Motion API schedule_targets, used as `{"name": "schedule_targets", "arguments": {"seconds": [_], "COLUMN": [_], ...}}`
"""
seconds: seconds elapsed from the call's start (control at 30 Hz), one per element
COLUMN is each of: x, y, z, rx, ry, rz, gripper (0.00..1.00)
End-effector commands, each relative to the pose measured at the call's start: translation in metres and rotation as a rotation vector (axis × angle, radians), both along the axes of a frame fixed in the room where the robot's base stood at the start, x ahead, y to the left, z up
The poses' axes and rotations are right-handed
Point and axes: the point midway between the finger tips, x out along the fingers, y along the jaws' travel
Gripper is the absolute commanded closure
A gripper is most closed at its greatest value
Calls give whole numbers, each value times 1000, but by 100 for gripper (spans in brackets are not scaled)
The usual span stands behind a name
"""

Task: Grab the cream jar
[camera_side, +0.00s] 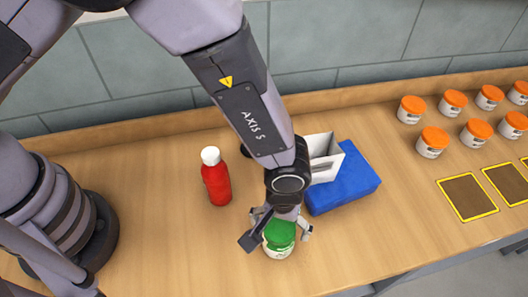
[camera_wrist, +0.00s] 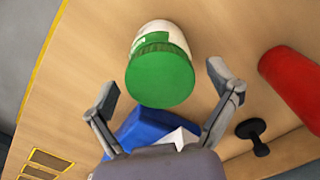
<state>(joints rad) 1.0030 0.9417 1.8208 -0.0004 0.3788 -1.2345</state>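A white jar with a green lid (camera_side: 279,238) stands upright on the wooden counter, below the end of my arm. My gripper (camera_side: 278,234) points down over it, with a finger on either side of the lid. In the wrist view the jar's green lid (camera_wrist: 160,80) shows between the two spread fingertips of my gripper (camera_wrist: 163,86). A gap shows on each side of the lid, so the gripper is open and holds nothing. My wrist hides part of the lid in the side view. Several smaller white jars with orange lids (camera_side: 432,142) stand at the right.
A red bottle with a white cap (camera_side: 217,184) stands left of my gripper. A blue block (camera_side: 347,184) and a white open-topped holder (camera_side: 321,150) are just behind and right of it. Yellow-edged dark squares (camera_side: 467,198) mark the right side. The counter's front middle is clear.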

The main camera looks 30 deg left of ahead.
Motion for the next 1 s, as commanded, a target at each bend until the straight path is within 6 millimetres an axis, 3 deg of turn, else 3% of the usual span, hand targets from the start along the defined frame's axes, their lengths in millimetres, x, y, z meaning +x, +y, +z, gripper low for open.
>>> {"name": "schedule_targets", "arguments": {"seconds": [0.07,0.47,0.77,0.87,1.0], "x": [0,0,0,0,1], "y": [0,0,0,-1,-1], "z": [0,0,3,11,35], "rx": [0,0,0,-2,-5], "ry": [0,0,0,-1,-3], "rz": [0,0,0,0,0], "gripper": [28,79,80,80,80]}}
